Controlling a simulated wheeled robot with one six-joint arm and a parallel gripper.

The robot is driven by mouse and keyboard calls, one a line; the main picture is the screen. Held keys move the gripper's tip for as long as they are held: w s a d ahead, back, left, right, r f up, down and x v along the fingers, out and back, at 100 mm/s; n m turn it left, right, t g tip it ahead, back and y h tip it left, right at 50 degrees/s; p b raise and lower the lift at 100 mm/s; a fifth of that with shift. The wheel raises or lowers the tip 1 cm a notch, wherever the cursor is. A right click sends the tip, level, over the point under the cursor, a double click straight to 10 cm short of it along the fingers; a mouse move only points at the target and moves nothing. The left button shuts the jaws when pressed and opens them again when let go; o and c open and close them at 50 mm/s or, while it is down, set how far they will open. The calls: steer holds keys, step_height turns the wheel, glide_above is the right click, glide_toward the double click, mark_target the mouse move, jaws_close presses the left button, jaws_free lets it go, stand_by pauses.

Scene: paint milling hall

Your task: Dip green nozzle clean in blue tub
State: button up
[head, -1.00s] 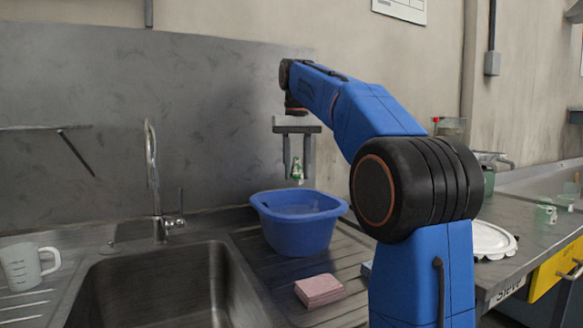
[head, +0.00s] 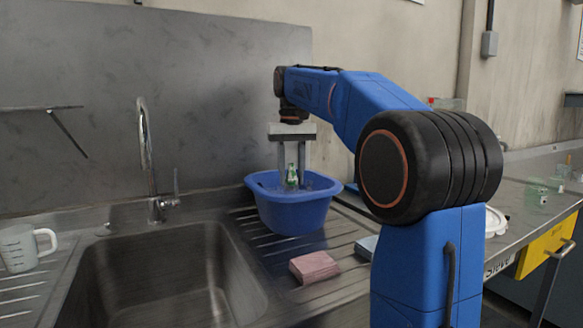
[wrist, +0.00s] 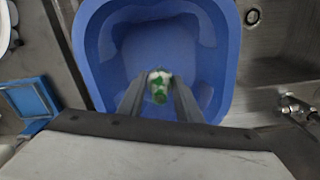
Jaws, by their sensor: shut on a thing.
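My gripper (head: 291,182) is shut on the green nozzle (head: 292,175), which has white parts and hangs between the two fingers. The blue tub (head: 292,214) stands on the ribbed drainboard right of the sink. My fingertips and the nozzle's lower end are down inside the tub, partly hidden by its front rim in the head view.
A steel sink (head: 165,275) with a tall tap (head: 147,150) is left of the tub. A pink sponge (head: 314,266) lies in front of the tub. A measuring jug (head: 22,247) stands far left. A blue item (wrist: 30,98) lies beside the tub.

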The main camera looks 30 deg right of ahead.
mark_target(292, 164)
steer(key=shift+f, duration=4.1)
steer(key=shift+r, duration=7.5)
